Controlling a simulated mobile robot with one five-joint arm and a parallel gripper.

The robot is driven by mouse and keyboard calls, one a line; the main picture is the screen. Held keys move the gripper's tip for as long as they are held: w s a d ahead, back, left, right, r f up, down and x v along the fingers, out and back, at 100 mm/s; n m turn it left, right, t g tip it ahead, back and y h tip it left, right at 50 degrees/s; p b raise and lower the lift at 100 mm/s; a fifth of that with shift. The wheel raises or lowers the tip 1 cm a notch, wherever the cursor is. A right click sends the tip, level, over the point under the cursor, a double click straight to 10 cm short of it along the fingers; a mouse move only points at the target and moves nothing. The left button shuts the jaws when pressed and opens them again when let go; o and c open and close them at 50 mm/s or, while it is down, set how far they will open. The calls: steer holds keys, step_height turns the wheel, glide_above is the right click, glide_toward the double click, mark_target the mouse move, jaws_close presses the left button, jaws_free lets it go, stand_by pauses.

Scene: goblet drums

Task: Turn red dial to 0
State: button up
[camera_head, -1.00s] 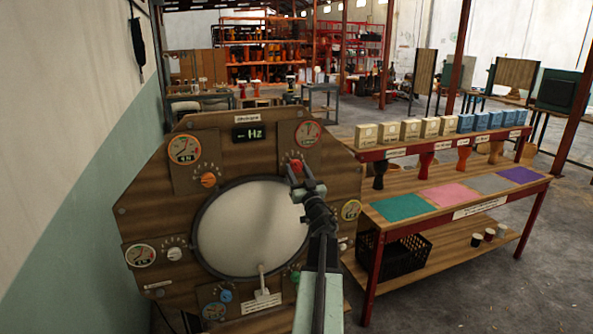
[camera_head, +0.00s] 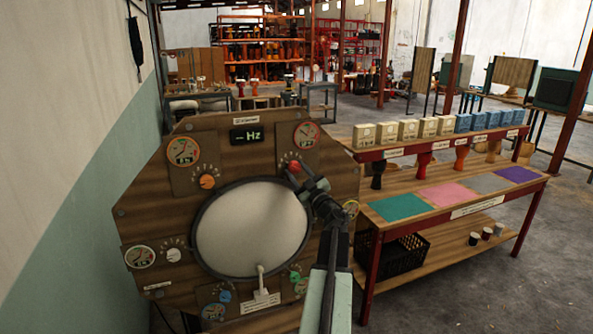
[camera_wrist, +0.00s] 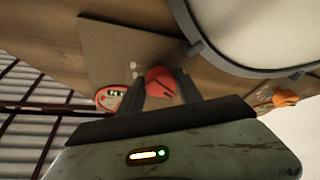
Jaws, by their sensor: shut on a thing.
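The red dial (camera_head: 295,166) sits at the upper right of the round drumhead (camera_head: 252,228) on a wooden octagonal panel (camera_head: 150,205). My gripper (camera_head: 298,174) reaches it from the lower right. In the wrist view the red dial (camera_wrist: 160,84) lies between the two dark fingers of my gripper (camera_wrist: 160,92), which are shut on it. The small gauge (camera_head: 306,134) above the dial shows a needle, but its number is too small to read. It is partly hidden by a finger in the wrist view (camera_wrist: 110,98).
An orange dial (camera_head: 207,182), a white dial (camera_head: 173,255), a blue dial (camera_head: 225,296) and a green dial (camera_head: 295,277) surround the drumhead. A display (camera_head: 246,135) reads "Hz". A bench (camera_head: 385,208) with coloured mats stands close on the right; a wall (camera_head: 80,190) is on the left.

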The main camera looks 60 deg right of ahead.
steer(key=n+y, duration=0.1)
steer(key=n, duration=0.1)
steer(key=n+y+p, duration=0.1)
steer(key=n+p, duration=0.1)
steer(key=n, duration=0.1)
steer(key=shift+s+d+r+n+y, duration=0.1)
steer(key=shift+d+r+n+y, duration=0.05)
steer(key=shift+r+n+y, duration=0.2)
steer(key=shift+f+n+y+p, duration=0.1)
steer(key=shift+n+y+p, duration=0.35)
steer(key=shift+n+p, duration=0.5)
steer(key=shift+n, duration=0.4)
steer(key=shift+f, duration=0.1)
steer(key=o, duration=1.3)
steer(key=shift+o, duration=0.2)
steer(key=b+v, duration=0.1)
steer(key=v, duration=0.7)
steer(key=shift+r+b, duration=0.25)
steer(key=shift+b, duration=0.15)
